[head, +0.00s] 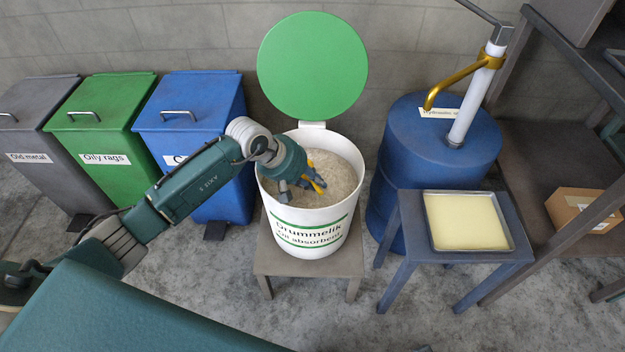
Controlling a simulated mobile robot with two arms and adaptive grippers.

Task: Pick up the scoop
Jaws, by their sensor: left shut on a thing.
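An open white bucket (309,245) labelled as oil absorbent holds pale, grainy material (341,176). My left gripper (303,183) reaches down into the bucket from the left and is shut on the scoop. The scoop is small in this view and largely hidden by the gripper; I cannot clearly separate its outline from the blue and yellow parts at the fingers. My right gripper is not in view.
The bucket stands on a small stool (265,262), its green lid (312,66) raised behind it. Grey (27,157), green (97,140) and blue (197,110) bins stand left. A blue drum (425,140) with a pump and a tray (466,250) on a stool stand right.

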